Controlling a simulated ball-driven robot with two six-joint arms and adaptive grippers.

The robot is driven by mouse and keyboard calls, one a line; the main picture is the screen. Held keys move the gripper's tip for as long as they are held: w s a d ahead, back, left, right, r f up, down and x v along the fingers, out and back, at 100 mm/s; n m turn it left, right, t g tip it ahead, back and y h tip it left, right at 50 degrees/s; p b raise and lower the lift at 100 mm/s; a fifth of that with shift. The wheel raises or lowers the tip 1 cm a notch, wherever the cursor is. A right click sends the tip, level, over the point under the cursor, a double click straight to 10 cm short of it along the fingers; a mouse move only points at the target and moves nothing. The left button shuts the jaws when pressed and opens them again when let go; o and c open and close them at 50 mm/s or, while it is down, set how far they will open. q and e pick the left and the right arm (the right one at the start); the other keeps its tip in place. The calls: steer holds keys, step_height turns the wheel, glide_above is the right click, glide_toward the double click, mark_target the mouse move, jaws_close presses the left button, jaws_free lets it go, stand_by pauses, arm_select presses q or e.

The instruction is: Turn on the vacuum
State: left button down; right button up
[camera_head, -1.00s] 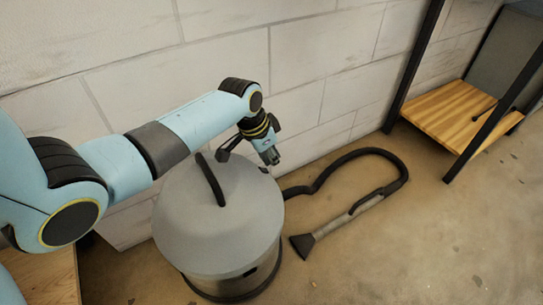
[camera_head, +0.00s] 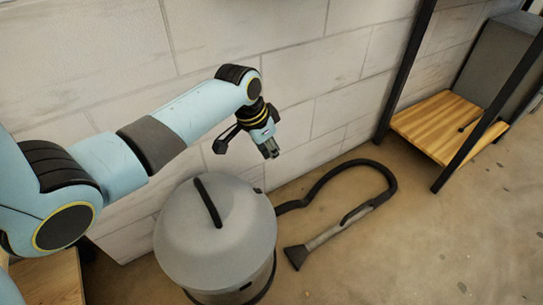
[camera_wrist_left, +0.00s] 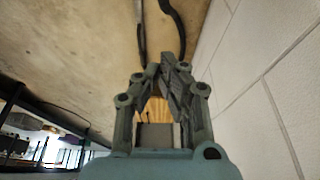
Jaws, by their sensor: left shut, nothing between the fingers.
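The vacuum (camera_head: 220,235) is a grey drum with a domed lid and a black arched handle (camera_head: 208,200). A small dark part (camera_head: 258,190) sits at the lid's rear right edge; I cannot tell whether it is a switch. My left gripper (camera_head: 270,150) is shut and empty, above and behind the lid's right edge, clear of the vacuum. In the left wrist view its fingertips (camera_wrist_left: 167,65) are close together with nothing between them. My right gripper is not in view.
A pale block wall (camera_head: 290,60) stands close behind my left arm. A black-framed rack with a wooden shelf (camera_head: 440,125) is at the right. The floor in front of it is clear.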

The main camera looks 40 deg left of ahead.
arm_select(q)
step_height(320, 180, up, 3)
steer(key=shift+s+f+p, duration=0.1)
steer(key=shift+p, duration=0.3)
